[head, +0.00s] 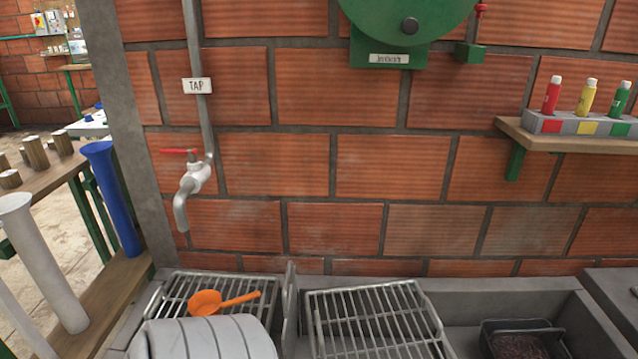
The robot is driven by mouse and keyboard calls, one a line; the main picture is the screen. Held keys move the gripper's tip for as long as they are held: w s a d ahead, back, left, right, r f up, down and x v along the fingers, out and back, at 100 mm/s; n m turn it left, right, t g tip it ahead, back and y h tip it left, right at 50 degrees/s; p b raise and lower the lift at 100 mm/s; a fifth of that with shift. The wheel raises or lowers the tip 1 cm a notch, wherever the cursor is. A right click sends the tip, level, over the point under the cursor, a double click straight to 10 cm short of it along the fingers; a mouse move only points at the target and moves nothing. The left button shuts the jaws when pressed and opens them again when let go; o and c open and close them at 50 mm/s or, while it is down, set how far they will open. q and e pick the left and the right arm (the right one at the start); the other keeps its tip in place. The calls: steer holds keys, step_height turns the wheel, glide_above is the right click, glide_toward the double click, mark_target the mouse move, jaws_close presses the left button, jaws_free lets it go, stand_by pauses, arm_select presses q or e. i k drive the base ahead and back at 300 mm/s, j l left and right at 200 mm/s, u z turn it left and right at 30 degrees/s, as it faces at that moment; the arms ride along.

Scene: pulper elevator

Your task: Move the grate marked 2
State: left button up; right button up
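Two metal wire grates lie over a grey concrete trough. The left grate (176,291) is partly covered by an orange spoon (222,301) and a rounded, ribbed pale grey shape at the bottom edge. The right grate (372,322) is bare, and its near end is cut off by the frame. A narrow upright metal piece (290,305) stands between them. I can read no number on either grate, so I cannot tell which is marked 2. Neither gripper is in view.
A white tap (192,185) with a red handle hangs above the left grate. A dark tray (520,340) with dark contents sits in the trough at right. A shelf (570,140) holds red, yellow and green bottles. Blue (112,195) and white (42,262) tubes stand at left.

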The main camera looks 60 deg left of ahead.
mark_target(440, 336)
steer(key=u, duration=2)
steer(key=i+l, duration=0.15)
steer(key=l, duration=0.15)
steer(key=i+l, duration=0.15)
steer(key=l, duration=0.15)
steer(key=i+l, duration=0.15)
steer(key=l, duration=0.15)
